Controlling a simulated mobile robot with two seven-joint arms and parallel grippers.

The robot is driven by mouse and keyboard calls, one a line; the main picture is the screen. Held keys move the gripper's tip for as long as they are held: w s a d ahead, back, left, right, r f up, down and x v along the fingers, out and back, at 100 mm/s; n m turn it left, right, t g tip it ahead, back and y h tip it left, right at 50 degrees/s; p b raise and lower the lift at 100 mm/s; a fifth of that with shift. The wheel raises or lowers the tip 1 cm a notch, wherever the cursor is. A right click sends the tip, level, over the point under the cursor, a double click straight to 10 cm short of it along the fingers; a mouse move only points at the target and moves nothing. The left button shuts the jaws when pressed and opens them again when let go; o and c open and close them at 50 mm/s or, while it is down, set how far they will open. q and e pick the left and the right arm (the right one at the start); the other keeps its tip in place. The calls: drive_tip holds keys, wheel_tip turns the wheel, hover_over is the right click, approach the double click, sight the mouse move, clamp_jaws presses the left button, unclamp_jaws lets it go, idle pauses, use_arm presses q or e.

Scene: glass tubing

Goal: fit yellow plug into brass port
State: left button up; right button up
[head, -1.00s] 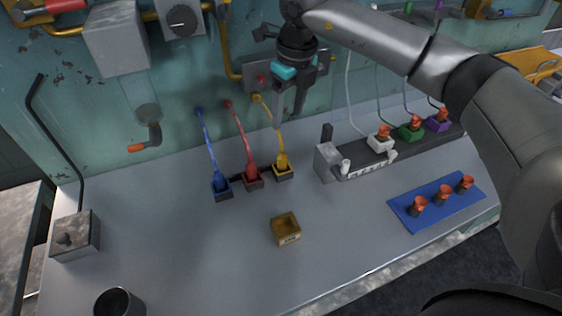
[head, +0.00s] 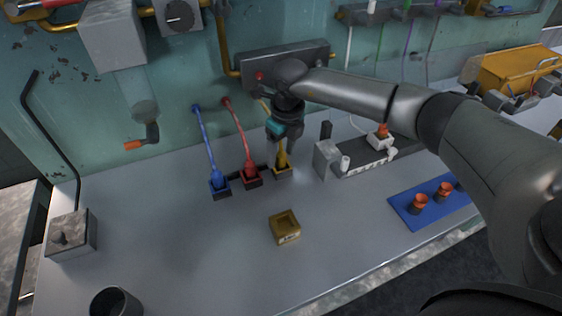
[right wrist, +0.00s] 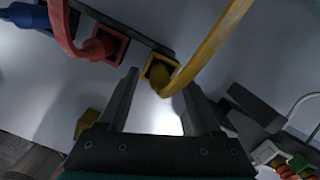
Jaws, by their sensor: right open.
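The yellow plug (head: 282,158) stands upright in a dark square holder beside the red and blue plugs, its yellow cable rising to the wall. The right wrist view shows the yellow plug (right wrist: 161,75) between and beyond the fingertips, with its cable crossing near the right finger. My right gripper (head: 284,147) is open above the yellow plug, and the fingers (right wrist: 160,85) are apart with nothing held. An open brass-coloured square box (head: 285,227), which looks like the brass port, sits on the bench nearer the front. My left gripper is out of view.
The red plug (head: 250,174) and blue plug (head: 219,181) stand close on the left. A grey rack with a white plug (head: 379,141) is on the right. A blue mat (head: 407,218) holds orange-topped pieces. The bench around the brass box is clear.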

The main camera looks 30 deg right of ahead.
drive_tip(key=shift+c, duration=0.3)
clamp_jaws()
idle(0.3)
